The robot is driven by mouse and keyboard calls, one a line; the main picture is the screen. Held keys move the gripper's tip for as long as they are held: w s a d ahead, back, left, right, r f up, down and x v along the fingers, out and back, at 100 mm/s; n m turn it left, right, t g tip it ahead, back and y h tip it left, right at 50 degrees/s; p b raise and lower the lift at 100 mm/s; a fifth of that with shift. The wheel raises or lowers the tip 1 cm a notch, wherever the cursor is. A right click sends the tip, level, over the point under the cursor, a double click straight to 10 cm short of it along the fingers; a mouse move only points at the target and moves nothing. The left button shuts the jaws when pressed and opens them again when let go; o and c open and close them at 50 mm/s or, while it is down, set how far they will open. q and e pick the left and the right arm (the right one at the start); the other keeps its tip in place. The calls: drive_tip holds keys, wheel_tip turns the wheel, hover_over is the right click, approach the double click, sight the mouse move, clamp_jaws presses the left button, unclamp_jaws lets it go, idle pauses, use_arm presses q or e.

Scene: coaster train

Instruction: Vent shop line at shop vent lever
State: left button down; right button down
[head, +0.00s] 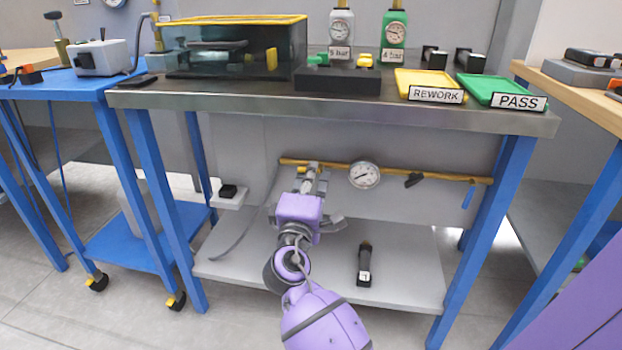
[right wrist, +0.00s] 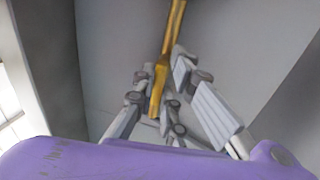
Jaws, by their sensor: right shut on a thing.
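A yellow air line (head: 330,163) runs along the back under the steel-topped bench, with a round gauge (head: 365,175) on it. My right gripper (head: 312,178) reaches in under the bench to the left part of this line. In the right wrist view its fingers stand on both sides of a yellow lever-like bar (right wrist: 158,92) and are shut on it. The fingers partly hide the bar, and its joint to the line is not clear. A dark fitting (head: 414,180) and a blue handle (head: 468,195) sit farther right on the line. My left gripper is not in view.
The bench top (head: 230,94) is above my arm, with blue legs (head: 485,240) at the sides. A small dark labelled device (head: 364,264) stands on the lower shelf (head: 415,270). A blue cart (head: 75,85) stands left.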

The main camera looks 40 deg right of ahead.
drive_tip(key=shift+w+a+r, duration=0.1)
drive_tip(key=shift+a+r, duration=0.1)
drive_tip(key=c, duration=1.8)
unclamp_jaws()
drive_tip(key=shift+c, duration=0.2)
drive_tip(key=shift+f, duration=0.1)
drive_tip(key=v, duration=0.7)
drive_tip(key=shift+a, duration=0.15)
